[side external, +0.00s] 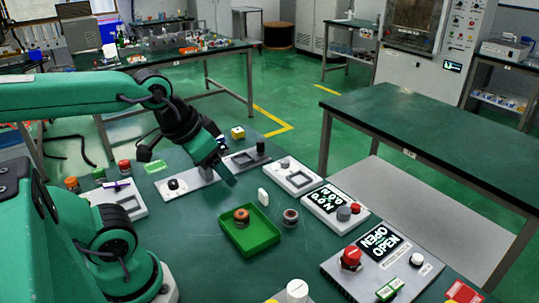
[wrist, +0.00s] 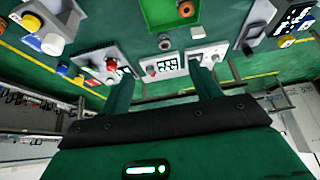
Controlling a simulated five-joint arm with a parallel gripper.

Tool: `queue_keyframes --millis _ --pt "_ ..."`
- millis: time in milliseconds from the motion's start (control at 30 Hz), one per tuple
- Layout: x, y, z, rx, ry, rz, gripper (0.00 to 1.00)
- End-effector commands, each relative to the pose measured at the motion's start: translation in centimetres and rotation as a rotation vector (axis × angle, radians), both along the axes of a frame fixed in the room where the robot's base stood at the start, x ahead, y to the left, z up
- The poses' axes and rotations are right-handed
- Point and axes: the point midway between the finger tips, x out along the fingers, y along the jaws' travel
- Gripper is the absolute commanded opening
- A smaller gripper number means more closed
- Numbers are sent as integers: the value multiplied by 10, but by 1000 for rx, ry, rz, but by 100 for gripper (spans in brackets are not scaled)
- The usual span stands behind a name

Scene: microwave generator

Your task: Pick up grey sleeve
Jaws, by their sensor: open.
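A short grey ring-shaped piece with a reddish middle (side external: 290,217), probably the grey sleeve, stands on the green table right of the green tray. It also shows in the wrist view (wrist: 165,42), small, between the tray and a display panel. My gripper (side external: 228,180) hangs over the table, up and left of this piece and clear of it. In the wrist view its two fingers (wrist: 160,74) are spread apart with nothing between them.
The green tray (side external: 268,240) holds an orange-and-dark round piece (side external: 241,216). A small white block (side external: 263,197) stands beside it. A display panel with knobs (side external: 325,205), a grey-framed panel (side external: 290,177) and a red-knob panel (side external: 385,262) line the right side.

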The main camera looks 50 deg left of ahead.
Motion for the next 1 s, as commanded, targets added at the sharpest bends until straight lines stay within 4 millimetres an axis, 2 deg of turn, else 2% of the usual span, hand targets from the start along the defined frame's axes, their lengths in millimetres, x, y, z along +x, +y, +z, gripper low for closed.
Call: queue_keyframes --millis 267,533,767,1000 --pt "19 0 -2 33 48 -66 63" --pt "56 0 -12 90 131 -197 63" --pt "90 1 -30 131 204 -320 63" --pt "124 1 -56 164 278 -453 63"
